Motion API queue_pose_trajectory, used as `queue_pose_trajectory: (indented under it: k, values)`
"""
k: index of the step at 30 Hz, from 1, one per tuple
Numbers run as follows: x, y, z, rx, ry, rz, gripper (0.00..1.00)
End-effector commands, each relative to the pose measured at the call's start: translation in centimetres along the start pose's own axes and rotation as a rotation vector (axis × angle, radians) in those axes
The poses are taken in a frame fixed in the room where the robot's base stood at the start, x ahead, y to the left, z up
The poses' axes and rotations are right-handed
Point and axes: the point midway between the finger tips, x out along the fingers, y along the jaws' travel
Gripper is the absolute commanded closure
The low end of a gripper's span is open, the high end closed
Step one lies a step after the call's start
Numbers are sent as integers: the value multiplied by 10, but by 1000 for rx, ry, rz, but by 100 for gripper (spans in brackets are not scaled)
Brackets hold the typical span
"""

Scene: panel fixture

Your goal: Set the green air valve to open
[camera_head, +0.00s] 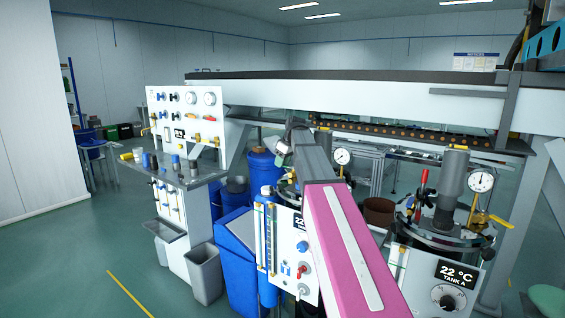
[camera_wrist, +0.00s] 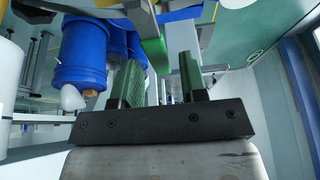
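I cannot pick out the green air valve for certain in either view. A white panel (camera_head: 186,122) with gauges and several small coloured valves stands at the left in the head view; its valves are too small to tell apart. In the wrist view, a bright green piece (camera_wrist: 153,54) shows beyond my fingers; I cannot tell what it is. My gripper (camera_wrist: 160,82) has two green ribbed fingers, spread apart with nothing between them. In the head view, my pink and grey arm reaches forward and hides part of the middle, and its far end is small.
Tank A (camera_head: 436,285) with a gauge, red lever and yellow handle stands at the right. A grey bench (camera_head: 205,178) and grey bins (camera_head: 204,273) are at the left. Blue drums (camera_wrist: 83,50) show in the wrist view. A long beam (camera_head: 380,99) spans the scene. Floor at the left is clear.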

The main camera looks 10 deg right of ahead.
Motion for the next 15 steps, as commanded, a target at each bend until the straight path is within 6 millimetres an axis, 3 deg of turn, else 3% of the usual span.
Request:
queue_pose_trajectory:
  k: [1,3,10,15]
  values:
    - [0,0,0,0,0,0,78]
    - [0,0,0,0,0,0,100]
    - [0,-1,0,-21,-1,-10,100]
    - [0,-9,1,-146,-2,-62,100]
